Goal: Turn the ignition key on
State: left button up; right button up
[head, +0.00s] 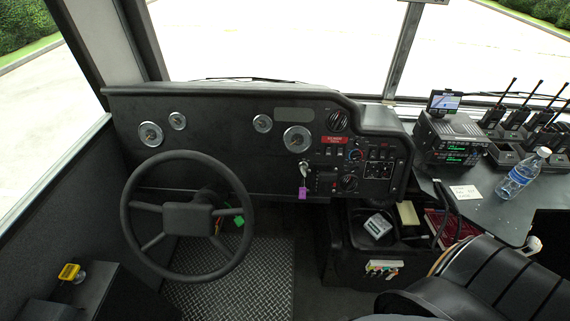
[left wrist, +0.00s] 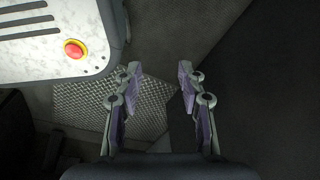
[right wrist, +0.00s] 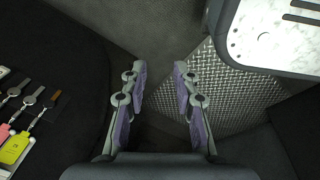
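The ignition key (head: 304,169) sits in the dashboard (head: 220,110) to the right of the steering wheel in the head view. A purple tag (head: 302,193) hangs below it. The key is too small to tell its exact turn angle. My left gripper (left wrist: 158,70) is open and empty in the left wrist view, above the floor. My right gripper (right wrist: 159,70) is open and empty in the right wrist view, also above the floor. Neither gripper shows in the head view, and neither wrist view shows the key.
The steering wheel (head: 188,216) stands left of the key. A console with a radio (head: 452,137), a water bottle (head: 522,174) and several handheld radios is at right. An open bin holds a white box (head: 378,225). The patterned floor plate (head: 265,275) is clear.

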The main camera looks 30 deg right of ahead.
pick_arm(q)
jog(key=w+f+b, duration=0.7)
jog(key=b, duration=0.2)
pick_arm(e)
jog(key=w+d+f+t+h, duration=0.1)
jog(key=w+d, duration=0.1)
jog(key=w, duration=0.5)
jog(key=w+d+f+t, duration=0.1)
jog(key=w+d+f, duration=0.1)
jog(key=w, duration=0.5)
jog(key=n+t+h+b, duration=0.3)
jog(key=t+b, duration=0.9)
jog(key=t, duration=0.2)
send_near(305, 176)
jog(key=w, duration=0.1)
pick_arm(q)
jog(key=w+d+r, duration=0.1)
jog(key=w+d, duration=0.2)
jog(key=w, duration=0.5)
jog(key=shift+w+r, duration=0.2)
jog(key=shift+r, duration=0.15)
pick_arm(e)
jog(key=x, duration=1.1)
jog(key=shift+d, duration=0.15)
jog(key=shift+s, duration=0.1)
grip_shut()
